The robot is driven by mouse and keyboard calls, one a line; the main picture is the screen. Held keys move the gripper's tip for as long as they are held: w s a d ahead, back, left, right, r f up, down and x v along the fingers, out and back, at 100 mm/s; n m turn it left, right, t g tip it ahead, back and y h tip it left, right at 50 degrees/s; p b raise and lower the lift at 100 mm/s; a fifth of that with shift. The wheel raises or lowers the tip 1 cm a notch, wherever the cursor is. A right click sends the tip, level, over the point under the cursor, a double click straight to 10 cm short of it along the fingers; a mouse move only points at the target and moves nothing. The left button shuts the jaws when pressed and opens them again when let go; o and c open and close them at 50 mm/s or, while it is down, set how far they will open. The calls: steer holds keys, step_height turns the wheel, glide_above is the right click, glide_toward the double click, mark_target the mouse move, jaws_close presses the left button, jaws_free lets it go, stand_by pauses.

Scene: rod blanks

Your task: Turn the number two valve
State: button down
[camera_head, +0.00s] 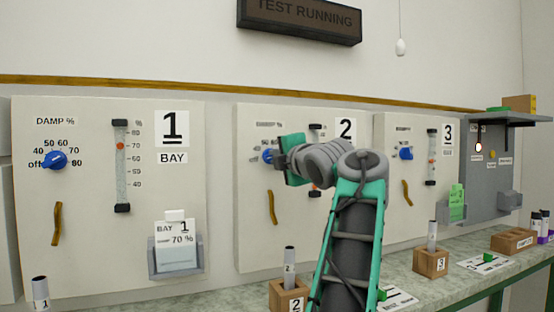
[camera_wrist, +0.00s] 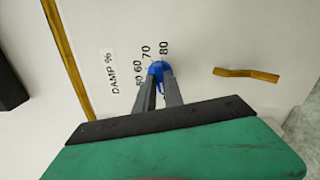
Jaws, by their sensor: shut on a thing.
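The number two valve is a blue knob (camera_head: 267,156) on the white panel marked 2 (camera_head: 250,215) in the head view. In the wrist view the blue knob (camera_wrist: 157,70) sits between the two grey fingers, below a printed scale with 60, 70 and 80 showing. My gripper (camera_wrist: 157,82) is shut on the knob. In the head view my gripper (camera_head: 281,156) reaches the panel from the right, and my arm hides part of the panel. The fingers cover part of the knob and scale, so I cannot tell which mark its pointer faces.
Panel 1 with its blue knob (camera_head: 54,159) stands to the left, and panel 3 with its knob (camera_head: 405,153) to the right. A counter (camera_head: 460,285) below holds wooden blocks with rods (camera_head: 431,262).

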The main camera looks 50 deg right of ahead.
steer(key=c, duration=1.4)
jaws_free()
steer(key=shift+c, duration=0.2)
steer(key=v, duration=0.7)
steer(key=shift+s+a+b, duration=0.2)
steer(key=shift+s+b, duration=0.15)
